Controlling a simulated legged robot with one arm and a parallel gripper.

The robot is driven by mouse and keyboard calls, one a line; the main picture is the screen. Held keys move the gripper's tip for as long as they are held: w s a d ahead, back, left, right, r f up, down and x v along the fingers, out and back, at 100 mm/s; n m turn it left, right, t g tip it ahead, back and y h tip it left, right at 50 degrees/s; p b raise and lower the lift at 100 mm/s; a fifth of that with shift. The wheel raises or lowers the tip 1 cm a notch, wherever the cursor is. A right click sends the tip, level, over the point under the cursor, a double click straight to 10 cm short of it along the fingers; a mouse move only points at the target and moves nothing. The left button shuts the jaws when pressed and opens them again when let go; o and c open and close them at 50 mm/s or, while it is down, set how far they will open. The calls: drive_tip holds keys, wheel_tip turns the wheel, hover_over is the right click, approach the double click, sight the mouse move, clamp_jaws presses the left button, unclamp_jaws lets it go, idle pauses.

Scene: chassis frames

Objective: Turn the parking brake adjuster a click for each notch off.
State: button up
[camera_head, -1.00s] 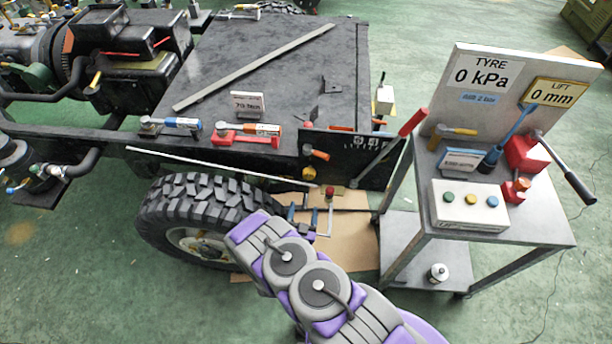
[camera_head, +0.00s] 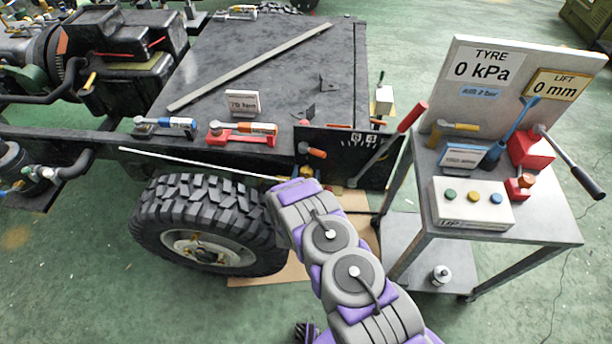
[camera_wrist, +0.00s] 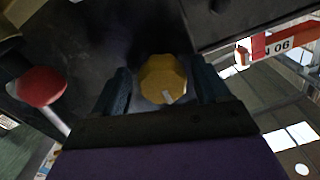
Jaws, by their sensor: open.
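The yellow faceted knob (camera_wrist: 163,80), which looks like the adjuster, has a white mark near its lower edge in the wrist view. My gripper (camera_wrist: 162,86) is open, with one dark finger on each side of the knob. I cannot tell whether either finger touches it. In the head view my arm hides the knob. The parking brake lever (camera_head: 397,137), with a red grip, is raised at a slant beside a black plate (camera_head: 340,145) with white notch marks. The marks are too small to count.
A red ball-topped rod (camera_wrist: 40,87) stands left of my gripper in the wrist view. The trolley (camera_head: 500,235) with gauges and buttons stands at right. Tools lie along the chassis top (camera_head: 270,75).

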drive_tip(key=shift+a, duration=0.15)
drive_tip(key=shift+c, duration=0.4)
drive_tip(key=c, duration=0.9)
drive_tip(key=shift+c, duration=0.2)
drive_tip(key=n+p, duration=0.2)
drive_tip(key=n, duration=0.3)
drive_tip(key=shift+n+p, duration=0.35)
drive_tip(key=shift+n, duration=0.05)
drive_tip(key=n, duration=0.5)
drive_tip(key=shift+f+n+p, duration=0.1)
drive_tip(key=shift+n+p, duration=0.2)
drive_tip(key=shift+n, duration=0.1)
